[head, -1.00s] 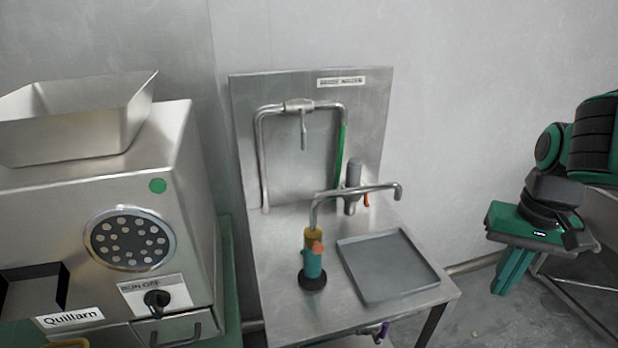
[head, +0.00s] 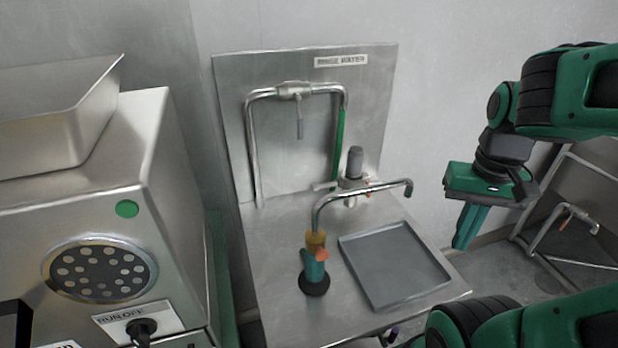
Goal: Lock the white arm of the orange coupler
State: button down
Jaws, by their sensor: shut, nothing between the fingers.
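A valve body with a grey upright cylinder (head: 355,163) stands at the back of the steel bench, with a small orange part (head: 370,185) on its right and a short pale bar (head: 325,186) on its left. Nearer stands a teal fitting (head: 314,264) with an amber collar (head: 315,239) and an orange knob (head: 321,254), on a black base under the curved spout. I cannot tell for sure which is the orange coupler, nor whether the pale bar is its white arm. My gripper (head: 464,241) is shut and empty, fingers down, right of the bench and apart from both fittings.
A grey tray (head: 395,300) lies on the bench's right half. A bent steel spout (head: 365,190) reaches right above it. A tall pipe frame with a green section (head: 338,148) stands at the back panel. The grinder (head: 75,205) fills the left.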

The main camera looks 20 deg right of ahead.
notch_tip(320, 180, up, 9)
jog(key=n+t, duration=0.3)
jog(key=n, duration=0.3)
send_over(316, 185)
jog(key=s, duration=0.4)
jog(key=x, duration=1.3)
jog(key=shift+d+f, duration=0.1)
jog(key=shift+d, duration=0.15)
jog(key=shift+s+a+n, duration=0.1)
jog(key=shift+n, duration=0.2)
